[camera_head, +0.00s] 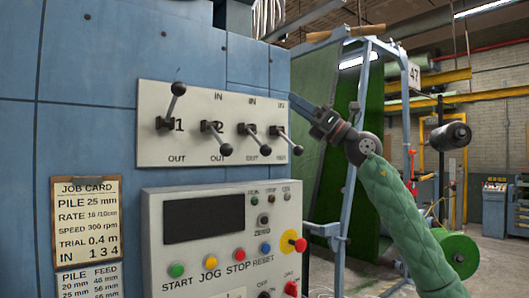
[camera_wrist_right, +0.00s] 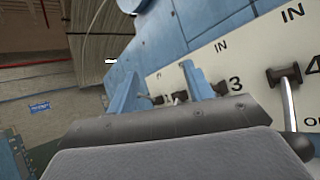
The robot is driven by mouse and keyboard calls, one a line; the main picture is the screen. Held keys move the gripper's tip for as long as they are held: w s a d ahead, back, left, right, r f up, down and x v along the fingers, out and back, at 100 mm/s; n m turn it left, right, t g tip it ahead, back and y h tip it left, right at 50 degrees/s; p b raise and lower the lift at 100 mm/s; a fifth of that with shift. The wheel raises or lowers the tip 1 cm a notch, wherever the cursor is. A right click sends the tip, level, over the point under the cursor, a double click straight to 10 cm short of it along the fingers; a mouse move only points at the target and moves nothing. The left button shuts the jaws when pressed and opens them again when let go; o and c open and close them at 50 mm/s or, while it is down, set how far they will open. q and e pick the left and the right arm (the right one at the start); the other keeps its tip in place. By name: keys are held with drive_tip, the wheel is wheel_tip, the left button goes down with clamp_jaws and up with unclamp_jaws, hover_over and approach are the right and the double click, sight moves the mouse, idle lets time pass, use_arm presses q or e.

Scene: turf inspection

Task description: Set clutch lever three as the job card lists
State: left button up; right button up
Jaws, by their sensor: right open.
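Clutch lever three (camera_head: 259,143) is on the pale lever plate (camera_head: 150,150) in the head view, its black knob tilted down toward OUT. Its pivot (camera_wrist_right: 221,88) shows beside the figure 3 in the right wrist view; its lower part is hidden there by my gripper. The job card (camera_head: 88,222) reads IN 1 3 4. My right gripper (camera_head: 298,102) is open at the plate's upper right corner, above and right of lever three. Its two fingers (camera_wrist_right: 160,88) stand apart in the wrist view, with nothing clearly held. My left gripper is not in view.
Lever one (camera_head: 176,98) points up toward IN. Lever two (camera_head: 219,139) and lever four (camera_head: 289,139) point down toward OUT. Lever four (camera_wrist_right: 288,105) is close by my right gripper. A control panel (camera_head: 152,232) with buttons juts out below.

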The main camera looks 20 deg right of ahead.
sight(268, 150)
drive_tip(key=w+a+f+g+h, duration=0.2)
drive_tip(key=w+f+g+h, duration=0.15)
drive_tip(key=f+h, duration=0.55)
drive_tip(key=w+a+p, duration=0.1)
drive_tip(key=w+a+f+y+p, duration=0.1)
drive_tip(key=a, duration=0.1)
drive_tip(key=w+a+f+y+p, duration=0.1)
drive_tip(key=shift+w+a+n+t+p, duration=0.3)
drive_tip(key=shift+w+a+t, duration=0.05)
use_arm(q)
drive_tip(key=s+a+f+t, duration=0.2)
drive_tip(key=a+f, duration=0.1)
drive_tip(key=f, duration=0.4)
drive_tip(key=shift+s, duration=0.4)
use_arm(e)
drive_tip(key=shift+w+a+f, duration=0.2)
drive_tip(key=shift+w+a, duration=0.2)
drive_tip(key=shift+a, duration=0.15)
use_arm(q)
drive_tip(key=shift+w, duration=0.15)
use_arm(e)
clamp_jaws()
